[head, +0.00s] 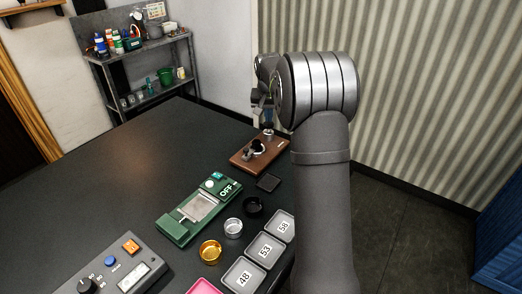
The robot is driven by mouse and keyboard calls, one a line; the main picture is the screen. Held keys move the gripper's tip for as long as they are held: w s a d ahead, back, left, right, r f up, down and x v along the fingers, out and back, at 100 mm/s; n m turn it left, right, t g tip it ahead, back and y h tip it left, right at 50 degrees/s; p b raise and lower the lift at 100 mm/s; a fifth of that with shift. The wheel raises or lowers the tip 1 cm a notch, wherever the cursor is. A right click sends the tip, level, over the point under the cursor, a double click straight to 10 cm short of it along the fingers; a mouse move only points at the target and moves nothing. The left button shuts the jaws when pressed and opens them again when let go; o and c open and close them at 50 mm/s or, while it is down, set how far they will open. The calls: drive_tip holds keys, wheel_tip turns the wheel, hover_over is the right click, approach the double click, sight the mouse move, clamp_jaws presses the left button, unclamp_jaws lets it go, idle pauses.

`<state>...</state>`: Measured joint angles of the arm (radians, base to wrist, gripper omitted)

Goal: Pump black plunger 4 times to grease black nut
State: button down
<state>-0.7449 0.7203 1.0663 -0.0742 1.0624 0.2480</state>
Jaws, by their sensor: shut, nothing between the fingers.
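A brown wooden board (240,163) lies near the far right edge of the dark table and carries small dark and metallic fittings. A black fitting (249,154) sits on its nearer part, beside a shiny ring. A small dark upright piece (268,134) stands at its far end and may be the black plunger. I cannot tell which fitting is the black nut. My gripper (266,121) points down just above that upright piece, shut. Whether it touches the piece cannot be told. My arm hides part of the board's right side.
A green scale (186,228) marked OFF, a black ring (252,206), a clear ring (233,228), a gold ring (210,251) and numbered grey trays (265,250) lie nearer. A grey control box (105,270) is front left. The table's far left is clear.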

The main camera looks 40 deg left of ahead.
drive_tip(key=shift+f, duration=1.05)
drive_tip(key=shift+r, duration=0.1)
idle(0.3)
drive_tip(key=shift+r, duration=2.65)
drive_tip(key=shift+r, duration=0.1)
drive_tip(key=shift+r, duration=2.9)
drive_tip(key=shift+f, duration=4.35)
drive_tip(key=shift+f, duration=0.1)
